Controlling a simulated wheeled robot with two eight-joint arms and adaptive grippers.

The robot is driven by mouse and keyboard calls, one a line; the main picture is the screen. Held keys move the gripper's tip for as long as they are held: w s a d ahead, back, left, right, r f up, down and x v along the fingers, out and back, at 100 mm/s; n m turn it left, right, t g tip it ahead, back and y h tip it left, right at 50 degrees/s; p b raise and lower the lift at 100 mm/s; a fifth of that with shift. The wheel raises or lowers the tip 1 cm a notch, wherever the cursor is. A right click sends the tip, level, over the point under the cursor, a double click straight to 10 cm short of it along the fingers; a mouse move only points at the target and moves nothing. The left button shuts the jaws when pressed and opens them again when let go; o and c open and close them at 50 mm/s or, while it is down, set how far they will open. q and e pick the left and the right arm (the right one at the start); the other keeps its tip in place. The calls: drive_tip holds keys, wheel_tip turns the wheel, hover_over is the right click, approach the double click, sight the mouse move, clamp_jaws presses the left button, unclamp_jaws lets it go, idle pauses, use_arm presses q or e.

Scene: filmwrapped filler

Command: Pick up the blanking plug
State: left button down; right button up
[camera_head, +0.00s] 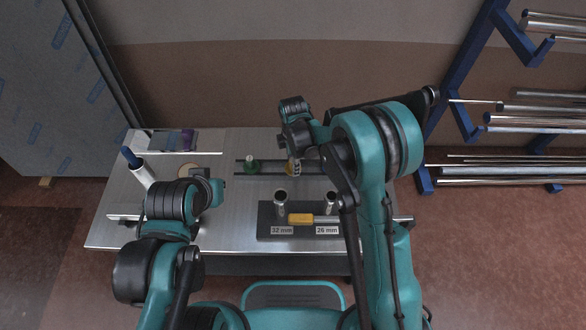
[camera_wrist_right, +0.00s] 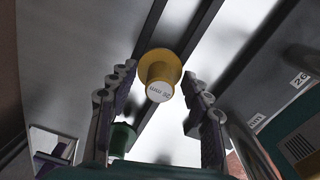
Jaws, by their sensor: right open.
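A yellow blanking plug (camera_wrist_right: 158,72) with a wide flange and a narrower body is in the right wrist view, between the two fingers of my open right gripper (camera_wrist_right: 158,105). Its white end carries a small mm marking that I cannot read surely. Clear gaps show on both sides of it. In the head view the yellow plug (camera_head: 291,169) is partly hidden below my right gripper (camera_head: 294,152), at the dark rails. A green plug (camera_head: 251,166) stands to its left; it also shows in the wrist view (camera_wrist_right: 122,140). My left gripper (camera_head: 214,189) is over the table's left side, its fingers unclear.
A dark block (camera_head: 268,222) with two upright metal tubes, labelled 32 mm and 26 mm, stands at the table front. A blue-capped white roll (camera_head: 143,173) is at the left. A pipe rack (camera_head: 470,60) stands at the right.

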drive_tip(key=shift+f, duration=0.35)
drive_tip(key=shift+r, duration=0.1)
drive_tip(key=shift+c, duration=0.2)
clamp_jaws()
